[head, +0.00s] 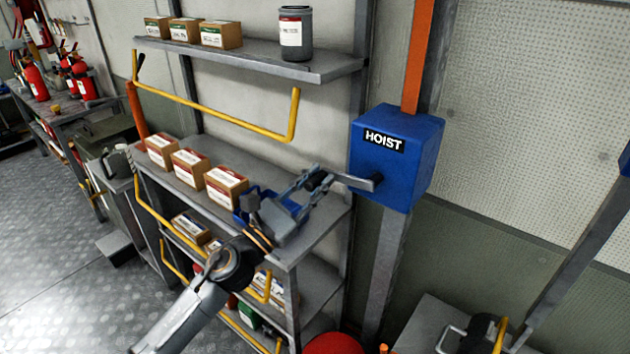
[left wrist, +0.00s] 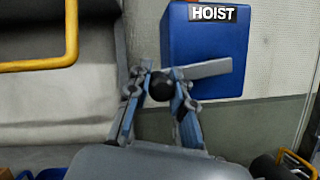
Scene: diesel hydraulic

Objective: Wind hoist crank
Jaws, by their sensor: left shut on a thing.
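The blue hoist box (head: 397,155) with its HOIST label is on an upright post in the head view. It also shows at the top of the left wrist view (left wrist: 206,50). A grey crank arm (head: 355,182) sticks out from the box to the left and ends in a black knob (head: 320,180). My left gripper (head: 311,179) reaches up from the lower left and is shut on the knob. In the left wrist view the black knob (left wrist: 160,87) sits between the two fingers, with the crank arm (left wrist: 205,69) running right. My right gripper is not in view.
A shelf rack with boxes (head: 188,168) and yellow rails (head: 215,115) stands left of the hoist box, close to my left arm. A blue bin (head: 257,202) sits on the middle shelf by my gripper. A grey surface (head: 432,318) lies at lower right.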

